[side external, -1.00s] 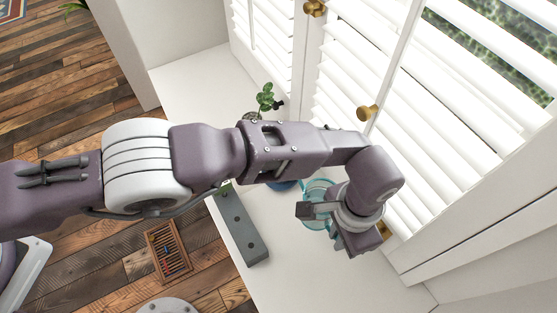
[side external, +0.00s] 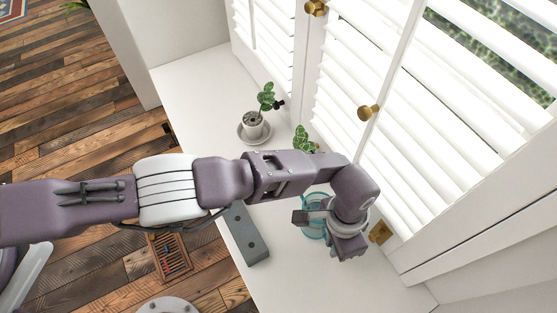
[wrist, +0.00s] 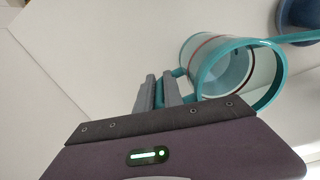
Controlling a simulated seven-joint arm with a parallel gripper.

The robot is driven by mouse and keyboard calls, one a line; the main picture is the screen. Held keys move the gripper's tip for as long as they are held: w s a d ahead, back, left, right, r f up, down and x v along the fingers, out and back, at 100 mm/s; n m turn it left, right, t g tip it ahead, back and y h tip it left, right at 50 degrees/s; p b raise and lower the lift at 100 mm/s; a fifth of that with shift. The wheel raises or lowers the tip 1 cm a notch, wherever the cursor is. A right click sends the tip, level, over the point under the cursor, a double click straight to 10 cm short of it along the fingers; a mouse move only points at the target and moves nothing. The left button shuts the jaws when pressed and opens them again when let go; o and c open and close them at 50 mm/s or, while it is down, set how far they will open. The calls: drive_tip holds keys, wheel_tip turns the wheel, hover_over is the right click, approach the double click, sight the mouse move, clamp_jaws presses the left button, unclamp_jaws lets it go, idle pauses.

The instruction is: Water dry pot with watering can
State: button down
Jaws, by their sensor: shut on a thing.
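The teal watering can (wrist: 205,47) has clear sides and a red band. In the wrist view it is just beyond my gripper (wrist: 160,90), whose fingers are shut on its teal handle. The side view shows the can (side external: 313,234) partly behind my gripper; I cannot tell whether it touches the sill. A white pot (side external: 253,131) with a leafy plant stands on a saucer further back. A second plant (side external: 302,139) shows only its leaves, its pot hidden by my arm. The wrist view cuts off a blue object (wrist: 300,14) near the spout. Soil wetness is unclear.
A long grey block (side external: 245,235) with holes lies along the front of the white sill (side external: 190,95). Shuttered windows (side external: 390,100) with brass knobs (side external: 368,112) line the back. The sill's far-left stretch is clear.

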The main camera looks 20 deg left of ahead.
drive_tip(key=shift+w+a+r+g+h, duration=0.15)
drive_tip(key=shift+r+g+h, duration=0.1)
drive_tip(key=shift+r, duration=0.1)
drive_tip(key=shift+w+a+r+g+h, duration=0.1)
drive_tip(key=shift+a+r+g+h, duration=0.05)
drive_tip(key=shift+r+g+h, duration=0.15)
drive_tip(key=shift+w+a+r+g+h, duration=0.1)
drive_tip(key=shift+a+r+g+h, duration=0.15)
drive_tip(key=shift+r, duration=0.3)
drive_tip(key=shift+w+a+r+g+h, duration=0.1)
drive_tip(key=shift+a+r+g+h, duration=0.1)
drive_tip(key=shift+r, duration=0.3)
drive_tip(key=shift+w+a+r+g+h, duration=0.2)
drive_tip(key=shift+w+r+g+h, duration=0.1)
drive_tip(key=shift+r, duration=0.4)
drive_tip(key=shift+w+a+r, duration=0.1)
drive_tip(key=shift+r, duration=0.15)
drive_tip(key=shift+w+a+r, duration=0.15)
drive_tip(key=shift+r, duration=0.15)
